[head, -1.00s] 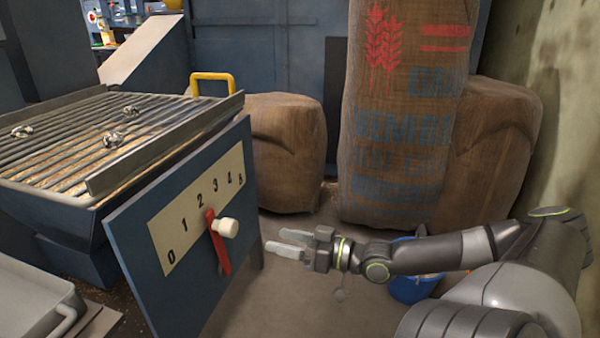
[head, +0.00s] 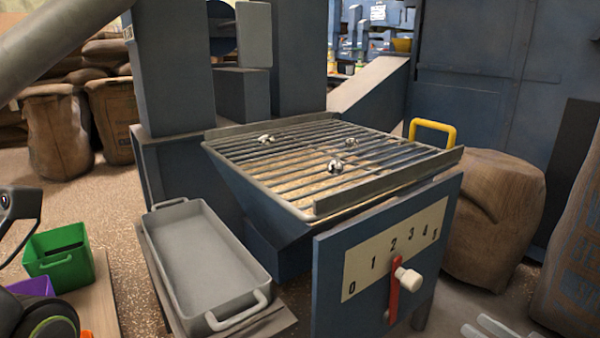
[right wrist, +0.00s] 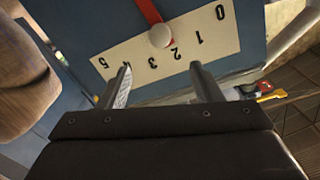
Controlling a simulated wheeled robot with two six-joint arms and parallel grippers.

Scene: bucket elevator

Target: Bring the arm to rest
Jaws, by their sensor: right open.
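My right gripper (head: 488,328) shows only by its fingertips at the bottom right edge of the head view. In the right wrist view its two fingers (right wrist: 160,85) are apart with nothing between them. Past the fingers is the numbered scale panel (right wrist: 185,45), with a red lever and a pale knob (right wrist: 161,36). In the head view the red lever (head: 393,290) with its knob (head: 408,279) stands near the 2 on the blue panel (head: 340,305). The gripper is to the right of the knob, apart from it. No left gripper fingers can be made out.
A slatted hopper grate (head: 290,165) holds several shiny metal pieces. A grey tray (head: 205,265) stands to its left, a green bin (head: 60,256) farther left. Brown sacks (head: 490,205) stand at the right, near a yellow handle (head: 433,128).

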